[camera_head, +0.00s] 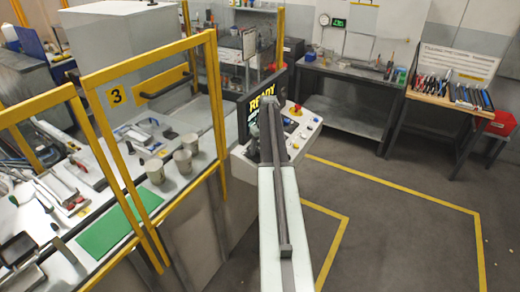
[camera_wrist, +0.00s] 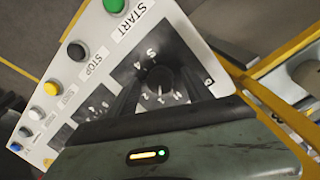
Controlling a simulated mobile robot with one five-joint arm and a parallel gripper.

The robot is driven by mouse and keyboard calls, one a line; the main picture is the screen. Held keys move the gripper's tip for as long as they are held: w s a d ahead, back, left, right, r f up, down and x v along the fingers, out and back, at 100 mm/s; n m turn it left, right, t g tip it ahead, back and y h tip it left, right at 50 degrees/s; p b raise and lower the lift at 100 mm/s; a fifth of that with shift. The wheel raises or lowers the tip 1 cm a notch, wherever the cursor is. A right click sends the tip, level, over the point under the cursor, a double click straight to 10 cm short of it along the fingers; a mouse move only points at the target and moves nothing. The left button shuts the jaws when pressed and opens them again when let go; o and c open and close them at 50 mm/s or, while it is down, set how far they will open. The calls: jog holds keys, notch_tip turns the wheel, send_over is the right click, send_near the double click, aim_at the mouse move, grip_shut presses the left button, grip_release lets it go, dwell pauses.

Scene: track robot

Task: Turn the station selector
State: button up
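The station selector is a black round knob (camera_wrist: 160,82) on a dark numbered dial plate on the sloped control panel (camera_wrist: 75,125), in the wrist view. My gripper (camera_wrist: 168,98) is over the dial, its two dark fingers apart on either side of the knob. Dial markings show between them, so the gripper looks open. I cannot tell whether a finger touches the knob. The gripper's body hides the lower part of the dial. In the head view, my arm covers the selector, and the panel (camera_head: 312,122) shows beside it.
A green START button (camera_wrist: 114,5), a black STOP button (camera_wrist: 76,50) and several smaller buttons lie left of the dial. A READY screen (camera_head: 262,97) stands behind the panel. Yellow guard frames (camera_head: 150,62) enclose the left bench. The floor at right is clear.

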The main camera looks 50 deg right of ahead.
jog(key=r+p, duration=0.5)
jog(key=s+r+p, duration=0.1)
jog(key=r+p, duration=0.2)
jog(key=shift+s+d, duration=0.1)
jog(key=shift+d, duration=0.05)
jog(key=shift+f, duration=0.1)
